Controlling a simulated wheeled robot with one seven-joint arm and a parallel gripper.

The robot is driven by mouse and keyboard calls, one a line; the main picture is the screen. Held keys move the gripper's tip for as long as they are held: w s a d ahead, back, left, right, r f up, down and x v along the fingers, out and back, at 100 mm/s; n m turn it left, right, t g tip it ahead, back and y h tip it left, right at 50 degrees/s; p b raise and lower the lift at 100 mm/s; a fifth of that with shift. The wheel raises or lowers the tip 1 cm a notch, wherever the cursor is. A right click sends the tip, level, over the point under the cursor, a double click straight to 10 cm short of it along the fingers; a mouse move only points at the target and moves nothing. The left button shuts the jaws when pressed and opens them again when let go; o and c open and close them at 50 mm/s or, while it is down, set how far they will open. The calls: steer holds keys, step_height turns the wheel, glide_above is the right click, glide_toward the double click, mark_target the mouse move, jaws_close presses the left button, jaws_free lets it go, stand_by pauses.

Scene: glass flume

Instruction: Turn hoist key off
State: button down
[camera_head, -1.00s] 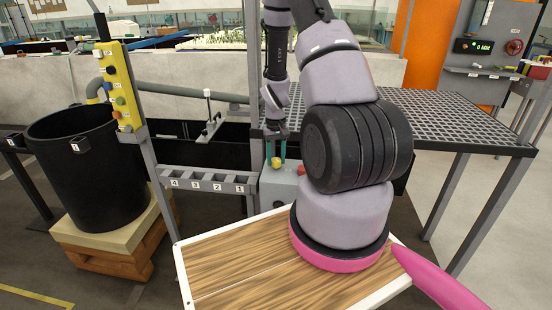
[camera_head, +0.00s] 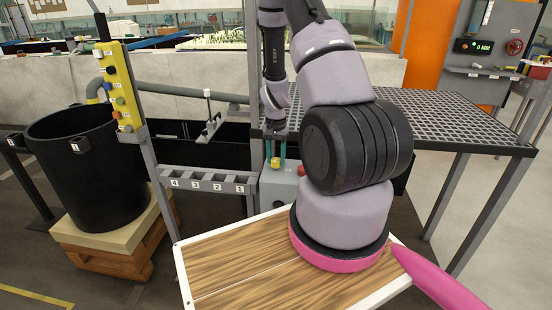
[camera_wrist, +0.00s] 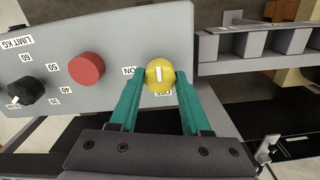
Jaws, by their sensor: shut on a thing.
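The hoist key is a round yellow knob (camera_wrist: 158,77) with a white bar, on a grey control box (camera_wrist: 115,45) in the wrist view. The labels ON and OFF stand beside it, ON to its left and OFF below it. My gripper (camera_wrist: 160,84) has its two teal fingers on either side of the knob, shut on it. The white bar points roughly up and down in the wrist view, along the line of the OFF label. In the head view the knob (camera_head: 275,162) shows small below my gripper (camera_head: 275,160), on the box (camera_head: 277,188).
A red button (camera_wrist: 86,69) and a black LIMIT KG dial (camera_wrist: 27,90) share the box. A numbered slotted rack (camera_head: 205,180) adjoins it. A grating table (camera_head: 450,118) stands right, a black bin (camera_head: 90,175) and yellow button panel (camera_head: 120,88) left.

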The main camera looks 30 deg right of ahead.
mark_target(276, 159)
stand_by(0.3)
steer(key=shift+c, duration=1.9)
jaws_free()
steer(key=shift+r, duration=0.1)
step_height(276, 159, up, 11)
steer(key=shift+f, duration=0.2)
